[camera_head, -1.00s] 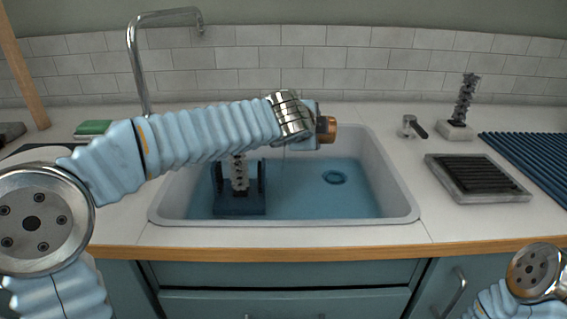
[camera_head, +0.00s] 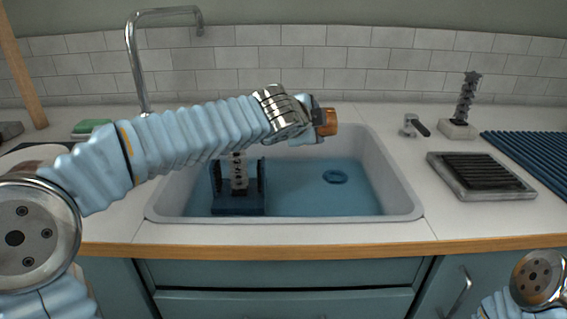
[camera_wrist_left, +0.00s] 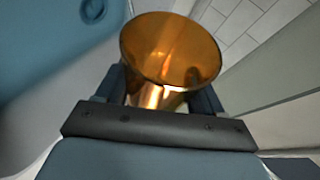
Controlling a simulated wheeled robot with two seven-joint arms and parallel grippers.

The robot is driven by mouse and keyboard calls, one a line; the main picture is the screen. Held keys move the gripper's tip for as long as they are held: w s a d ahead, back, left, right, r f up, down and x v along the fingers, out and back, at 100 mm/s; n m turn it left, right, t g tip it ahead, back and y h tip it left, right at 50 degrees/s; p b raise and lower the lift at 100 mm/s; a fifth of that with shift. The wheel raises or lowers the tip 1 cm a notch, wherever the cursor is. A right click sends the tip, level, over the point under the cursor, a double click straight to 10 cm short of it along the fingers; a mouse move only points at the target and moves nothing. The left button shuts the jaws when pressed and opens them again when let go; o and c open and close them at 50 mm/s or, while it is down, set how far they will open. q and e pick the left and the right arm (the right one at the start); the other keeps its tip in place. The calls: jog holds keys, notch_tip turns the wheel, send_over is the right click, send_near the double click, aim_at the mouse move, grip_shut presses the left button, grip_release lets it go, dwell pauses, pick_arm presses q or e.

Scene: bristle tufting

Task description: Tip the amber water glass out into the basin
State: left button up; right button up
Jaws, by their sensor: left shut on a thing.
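The amber glass (camera_head: 330,122) is at the end of my left arm, above the back right part of the basin. In the left wrist view the amber glass (camera_wrist_left: 172,50) sits between the fingers, its open rim facing the camera; no water can be made out in it. My left gripper (camera_head: 315,120) is shut on it; it also shows in the left wrist view (camera_wrist_left: 165,95). The basin (camera_head: 384,205) is a white-rimmed sink with a blue floor and a round drain (camera_head: 335,177). My right gripper is out of view; only part of that arm shows at bottom right.
A dark blue stand (camera_head: 238,204) with a grey twisted piece stands in the basin's left side. A tap (camera_head: 131,60) rises behind. On the right counter are a small lever fitting (camera_head: 416,126), a grey-framed tray (camera_head: 459,186), a twisted post (camera_head: 466,98) and a blue ribbed mat (camera_head: 530,150).

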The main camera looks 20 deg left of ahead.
pick_arm(q)
jog(key=b, duration=0.1)
jog(key=a+n+t+h+b, duration=0.1)
jog(key=shift+s+r+b, duration=0.15)
jog(key=shift+r+b, duration=0.05)
jog(key=shift+b, duration=0.15)
jog(key=shift+s+a+r+n+t+h+b, duration=0.2)
jog(key=shift+a+r+n+t+h+b, duration=0.25)
jog(key=shift+n+t+h+b, duration=0.6)
jog(key=shift+s+a+r+n+t+b, duration=0.15)
jog(key=shift+a+n+b, duration=0.3)
jog(key=shift+b, duration=0.2)
jog(key=shift+s+a+r+n+t+b, duration=0.1)
jog(key=shift+a+n+b, duration=0.25)
jog(key=shift+n+b, duration=0.2)
jog(key=shift+s+a+r+n+t+h+b, duration=0.1)
jog(key=shift+a+n+t+h+b, duration=0.25)
jog(key=shift+a+n+t, duration=0.1)
jog(key=shift+a+r, duration=0.1)
jog(key=shift+r, duration=0.05)
